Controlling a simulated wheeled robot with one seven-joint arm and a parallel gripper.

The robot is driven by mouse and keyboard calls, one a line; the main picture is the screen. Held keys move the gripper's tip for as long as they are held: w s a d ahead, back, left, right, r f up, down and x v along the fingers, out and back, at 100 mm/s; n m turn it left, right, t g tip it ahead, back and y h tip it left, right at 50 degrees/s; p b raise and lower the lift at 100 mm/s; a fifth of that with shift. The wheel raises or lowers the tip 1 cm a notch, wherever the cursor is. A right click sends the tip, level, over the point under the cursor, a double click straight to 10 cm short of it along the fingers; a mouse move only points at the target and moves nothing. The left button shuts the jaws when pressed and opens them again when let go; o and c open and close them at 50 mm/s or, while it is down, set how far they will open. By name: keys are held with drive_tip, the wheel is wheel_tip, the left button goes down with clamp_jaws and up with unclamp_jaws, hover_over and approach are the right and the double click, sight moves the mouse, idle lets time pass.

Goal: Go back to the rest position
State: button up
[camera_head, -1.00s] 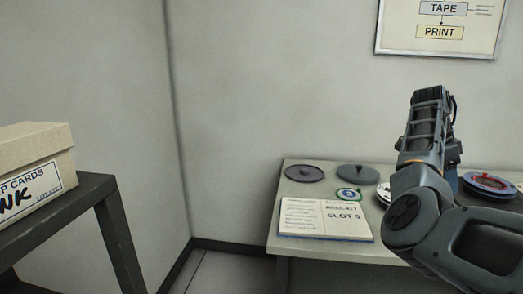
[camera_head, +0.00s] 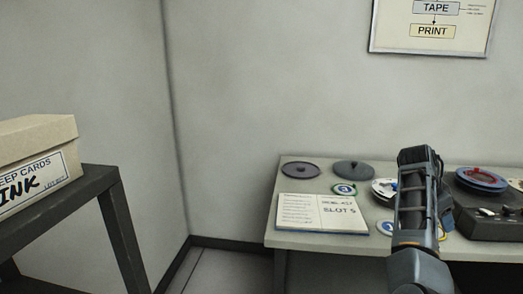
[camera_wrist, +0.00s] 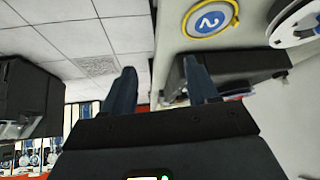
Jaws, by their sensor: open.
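My gripper (camera_wrist: 160,88) shows in the wrist view with its two dark blue fingers apart and nothing between them. In the head view my arm rises in front of the table (camera_head: 262,239) at the right, and the fingers cannot be made out there. In the wrist view a round yellow-rimmed disc with a blue centre (camera_wrist: 210,19) and part of a white reel (camera_wrist: 296,22) lie on a pale surface beyond the fingers.
An open book (camera_head: 322,213), two dark round lids (camera_head: 301,170) and a green-rimmed disc (camera_head: 343,189) lie on the table. A dark machine with a reel (camera_head: 481,179) stands right of my arm. A card box (camera_head: 38,165) sits on a dark stand at left.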

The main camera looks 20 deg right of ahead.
drive_tip(key=s+a+f+n+t+h+b, duration=0.1)
drive_tip(key=s+a+f+n+t+h, duration=0.2)
drive_tip(key=f, duration=0.4)
drive_tip(key=s+a+f+n+t, duration=0.1)
drive_tip(key=s+a+f+n, duration=0.2)
drive_tip(key=f+n, duration=0.3)
drive_tip(key=s+a+f+n+t+y, duration=0.1)
drive_tip(key=s+a+f+n+t, duration=0.15)
drive_tip(key=a, duration=0.25)
drive_tip(key=s+a+f+n+t+b, duration=0.1)
drive_tip(key=s+a+f+n+t, duration=0.15)
drive_tip(key=a, duration=0.25)
drive_tip(key=s+a+f+n+t+y, duration=0.1)
drive_tip(key=s+a+f+n+t, duration=0.1)
drive_tip(key=s+a, duration=0.25)
drive_tip(key=s+a+r+n+t+y+b, duration=0.1)
drive_tip(key=s+a+n+t+y, duration=0.1)
drive_tip(key=s+a, duration=0.45)
drive_tip(key=s+a+r+n+t+y, duration=0.1)
drive_tip(key=s+a+r+n+y, duration=0.15)
drive_tip(key=a, duration=0.65)
drive_tip(key=s+a+r+n+t+y+b, duration=0.1)
drive_tip(key=s+a+r+t+y, duration=0.1)
drive_tip(key=s+a+r, duration=0.7)
wheel_tip(320, 180, up, 2)
drive_tip(key=s+y, duration=0.1)
drive_tip(key=s, duration=0.2)
drive_tip(key=shift+a+r+t, duration=0.25)
drive_tip(key=shift+a+t, duration=0.05)
drive_tip(key=shift+a, duration=0.05)
